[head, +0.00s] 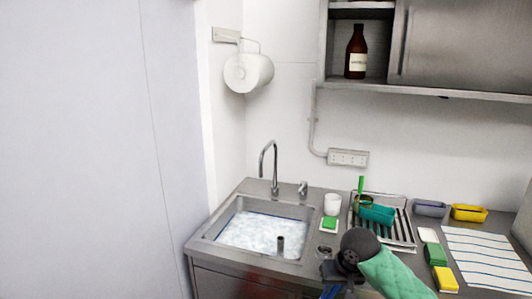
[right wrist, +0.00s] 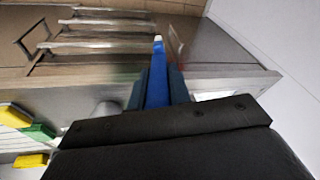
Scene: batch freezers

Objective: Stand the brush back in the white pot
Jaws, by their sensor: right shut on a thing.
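The white pot (head: 332,202) stands upright on the steel counter, just right of the sink. My right gripper (right wrist: 157,88) is shut on a slim blue thing (right wrist: 157,72), which looks like the brush's handle and has a pale tip. In the head view the same blue (head: 330,292) shows at the bottom edge, nearer to me than the pot and apart from it. The brush's bristles cannot be made out. My right gripper is mostly hidden by my wrist in the head view. My left gripper is out of view.
A sink (head: 214,232) with foamy water lies left of the pot. A green sponge (head: 329,223) lies in front of the pot. A drying rack (head: 400,243) with a teal container (head: 377,214) and green upright handle stands right. Yellow and green blocks and a striped cloth (head: 480,250) lie further right.

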